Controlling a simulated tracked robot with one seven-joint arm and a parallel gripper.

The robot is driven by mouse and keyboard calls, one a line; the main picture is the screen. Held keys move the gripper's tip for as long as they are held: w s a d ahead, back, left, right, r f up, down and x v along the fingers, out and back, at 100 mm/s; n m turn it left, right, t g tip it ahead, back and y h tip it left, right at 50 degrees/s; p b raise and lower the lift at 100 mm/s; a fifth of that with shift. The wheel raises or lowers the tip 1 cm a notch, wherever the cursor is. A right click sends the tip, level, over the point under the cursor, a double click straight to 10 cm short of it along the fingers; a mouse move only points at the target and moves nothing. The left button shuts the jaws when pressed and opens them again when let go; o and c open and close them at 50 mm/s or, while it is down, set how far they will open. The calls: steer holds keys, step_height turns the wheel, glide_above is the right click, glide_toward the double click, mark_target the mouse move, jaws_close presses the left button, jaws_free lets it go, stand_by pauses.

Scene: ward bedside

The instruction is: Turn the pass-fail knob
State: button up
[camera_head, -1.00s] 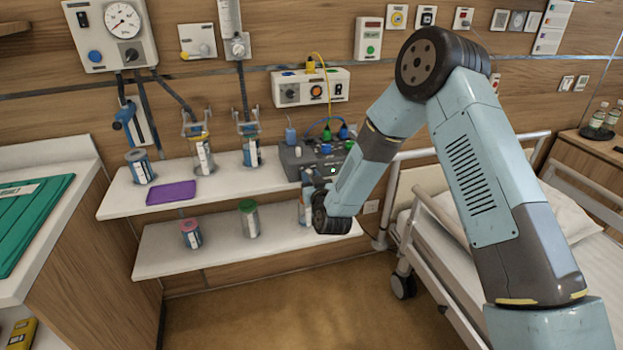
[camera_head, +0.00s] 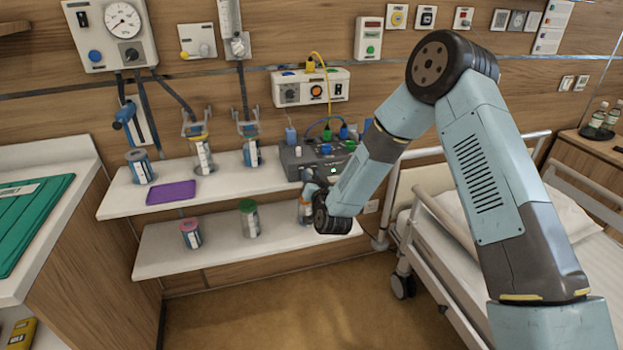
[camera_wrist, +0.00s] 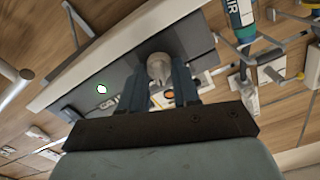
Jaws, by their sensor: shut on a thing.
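The pass-fail knob (camera_wrist: 158,66) is a round grey knob on the face of a dark grey box. In the wrist view it sits between the two fingers of my gripper (camera_wrist: 160,82), which are shut on it. The knob's pointer cannot be made out. In the head view the dark grey box (camera_head: 290,168) stands at the right end of the upper shelf, with blue and green plugs on top. My wrist hides the knob and part of the box's front there.
The upper shelf (camera_head: 222,178) also holds canisters and a purple tray (camera_head: 171,192). The lower shelf (camera_head: 170,252) holds several jars. A bed (camera_head: 450,240) stands at the right. The floor in front is clear.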

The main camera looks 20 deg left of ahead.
steer(key=m, duration=0.4)
steer(key=shift+w+d+f+m, duration=0.1)
steer(key=shift+w+d+m, duration=0.1)
steer(key=shift+m, duration=0.2)
stand_by(0.4)
steer(key=o, duration=1)
steer(key=shift+s, duration=0.1)
steer(key=v, duration=1.3)
steer(key=shift+s+d, duration=0.1)
steer(key=shift+s, duration=0.25)
